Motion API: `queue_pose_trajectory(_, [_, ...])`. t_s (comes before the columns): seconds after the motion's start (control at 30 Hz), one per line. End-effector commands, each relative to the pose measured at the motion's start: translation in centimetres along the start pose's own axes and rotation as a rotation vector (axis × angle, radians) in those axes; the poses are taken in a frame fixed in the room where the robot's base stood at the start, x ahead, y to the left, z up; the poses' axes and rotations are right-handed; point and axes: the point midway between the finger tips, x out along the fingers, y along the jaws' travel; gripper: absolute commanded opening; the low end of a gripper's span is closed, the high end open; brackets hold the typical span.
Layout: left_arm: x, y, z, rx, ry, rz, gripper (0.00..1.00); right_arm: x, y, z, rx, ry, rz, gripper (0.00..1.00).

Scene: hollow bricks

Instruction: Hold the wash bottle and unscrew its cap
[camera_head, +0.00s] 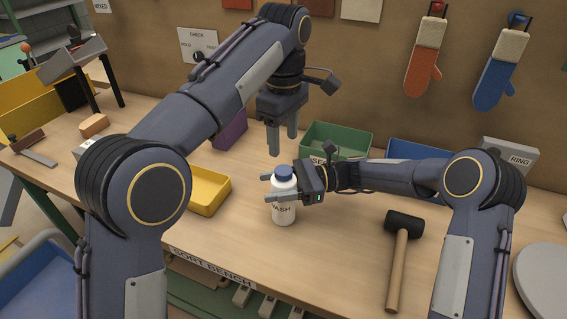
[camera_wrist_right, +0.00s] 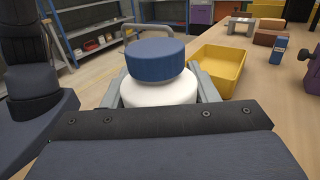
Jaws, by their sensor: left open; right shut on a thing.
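The white wash bottle (camera_head: 283,212) stands upright on the bench with its blue cap (camera_head: 283,170) on top. My right gripper (camera_head: 277,186) comes in from the right and is shut on the bottle, its fingers on either side just below the cap. In the right wrist view the blue cap (camera_wrist_right: 155,60) sits on the white bottle (camera_wrist_right: 158,92) between the fingers. My left gripper (camera_head: 283,144) is open and empty, pointing down above the cap and apart from it. Part of the bottle's label is visible.
A yellow tray (camera_head: 222,192) lies left of the bottle. A green bin (camera_head: 350,137) and a blue bin (camera_head: 415,150) stand behind. A black-headed mallet (camera_head: 398,262) lies to the right. The bench (camera_head: 330,265) is clear in front of the bottle.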

Motion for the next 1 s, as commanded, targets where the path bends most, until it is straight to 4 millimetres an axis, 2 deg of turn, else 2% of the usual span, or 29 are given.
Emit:
queue_pose_trajectory(0.17, [0.01, 0.0, -0.02, 0.382, 0.0, -0.001, 0.53, -0.04, -0.02, -0.01, 0.0, 0.001, -0.001, 0.0])
queue_pose_trajectory(1.0, [0.02, 0.0, 0.0, 2.536, -0.002, 0.001, 0.53, -0.05, -0.02, -0.01, 0.0, 0.001, -0.001, 0.0])
